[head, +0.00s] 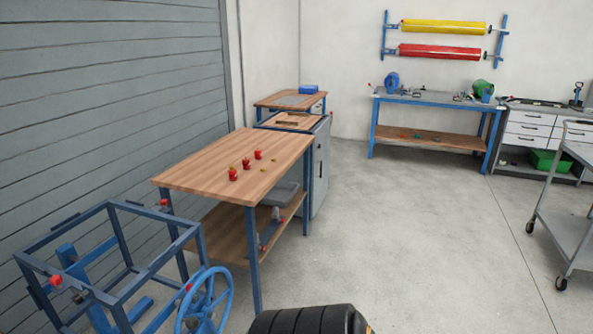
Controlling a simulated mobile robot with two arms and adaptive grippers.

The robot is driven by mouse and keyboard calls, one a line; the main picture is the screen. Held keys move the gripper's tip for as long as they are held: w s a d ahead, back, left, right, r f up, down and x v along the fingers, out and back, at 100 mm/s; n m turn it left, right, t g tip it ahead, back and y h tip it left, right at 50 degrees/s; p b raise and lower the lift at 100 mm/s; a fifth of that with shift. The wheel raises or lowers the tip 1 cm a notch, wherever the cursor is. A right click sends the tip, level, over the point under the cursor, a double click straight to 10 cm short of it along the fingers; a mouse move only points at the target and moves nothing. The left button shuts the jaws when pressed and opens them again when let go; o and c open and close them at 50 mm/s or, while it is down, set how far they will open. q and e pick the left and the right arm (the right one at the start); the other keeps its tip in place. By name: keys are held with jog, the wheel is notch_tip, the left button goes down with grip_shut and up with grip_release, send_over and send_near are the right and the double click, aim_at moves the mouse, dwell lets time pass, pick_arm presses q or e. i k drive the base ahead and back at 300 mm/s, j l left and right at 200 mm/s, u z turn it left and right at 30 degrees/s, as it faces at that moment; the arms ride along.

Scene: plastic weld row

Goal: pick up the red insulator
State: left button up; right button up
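Several small red pieces stand on the wooden-topped workbench (200,178) left of centre. The nearest red piece (233,174) is closest to the bench's front side. A second red piece (246,163) and a third red piece (258,155) stand behind it in a slanting row. They are too small to tell which one is the red insulator. Tiny yellowish pieces (274,160) lie beside them.
A blue metal frame (130,272) with a blue handwheel (205,300) stands in front of the bench, at lower left. Another workbench (430,98) is at the back. A grey cart (575,215) is at right. The floor (400,240) between is clear.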

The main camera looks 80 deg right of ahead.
aim_at(232, 174)
jog(key=z, duration=2.25)
jog(key=i+l+u, duration=0.1)
jog(key=i+l, duration=0.2)
jog(key=i+l+u, duration=0.1)
jog(key=i+l, duration=0.2)
jog(key=l, duration=0.2)
